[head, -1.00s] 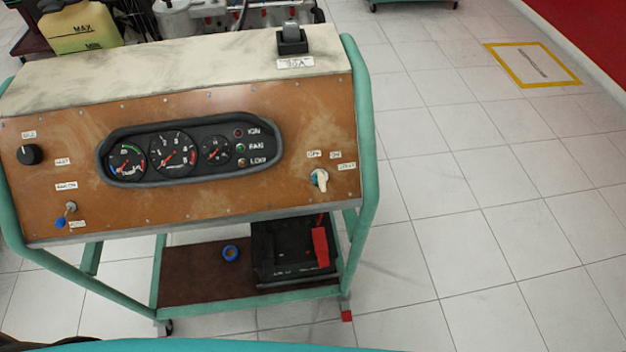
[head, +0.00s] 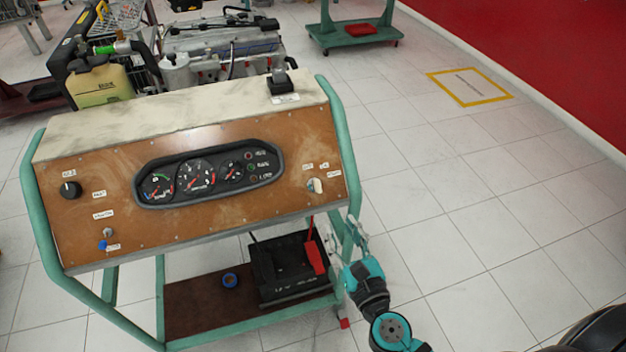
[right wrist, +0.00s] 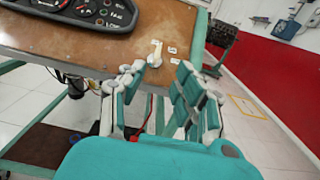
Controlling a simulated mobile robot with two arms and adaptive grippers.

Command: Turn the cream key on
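The cream key (head: 315,186) sits in its switch at the right end of the brown control panel (head: 110,180), with small white labels around it. It also shows in the right wrist view (right wrist: 155,54), just beyond the fingertips. My right gripper (head: 354,230) is at the panel's lower right corner, below and to the right of the key. In the right wrist view its two fingers (right wrist: 160,82) are apart with nothing between them, so it is open and not touching the key. My left gripper is not in view.
The green tube frame (head: 340,135) runs up the panel's right side, close to my right gripper. The panel also carries a gauge cluster (head: 208,170), a black knob (head: 70,189) and a blue-tipped toggle (head: 106,240). A black battery (head: 285,265) sits on the lower shelf.

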